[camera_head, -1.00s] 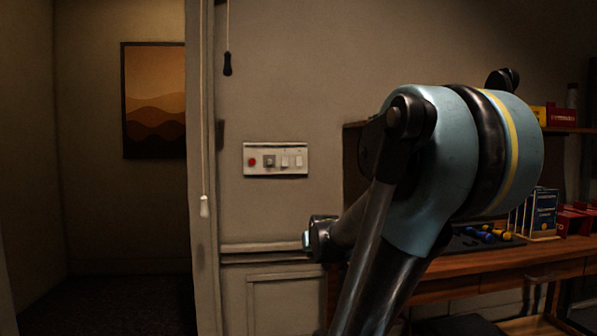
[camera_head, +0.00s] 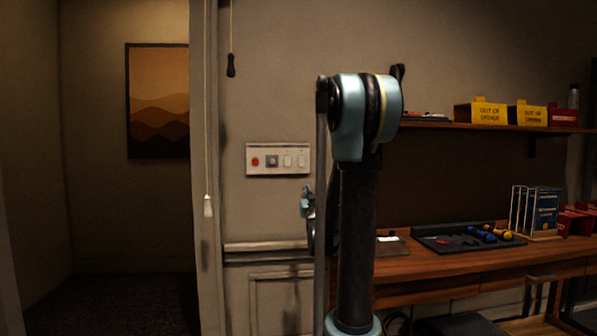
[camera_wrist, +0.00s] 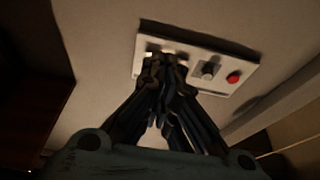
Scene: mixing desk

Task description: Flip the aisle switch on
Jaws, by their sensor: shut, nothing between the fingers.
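A pale switch panel (camera_head: 278,148) is on the wall right of the doorway. It carries a red button (camera_head: 255,161), a grey square control (camera_head: 271,161) and two white switches (camera_head: 294,161). Labels are too small to read, so I cannot tell which is the aisle switch. In the wrist view, the panel (camera_wrist: 190,42) is upside down, with the red button (camera_wrist: 233,77) at right and the grey control (camera_wrist: 209,70) beside it. My gripper (camera_wrist: 164,62) is shut and empty, its fingertips overlapping the white switches' end and partly hiding them. I cannot tell whether they touch.
Two pull cords hang near the panel: one with a white end (camera_head: 208,206), one with a dark end (camera_head: 231,70). A wooden desk (camera_head: 420,264) with a dark tool tray (camera_head: 450,243) and a shelf above stands at right. The doorway at left is open.

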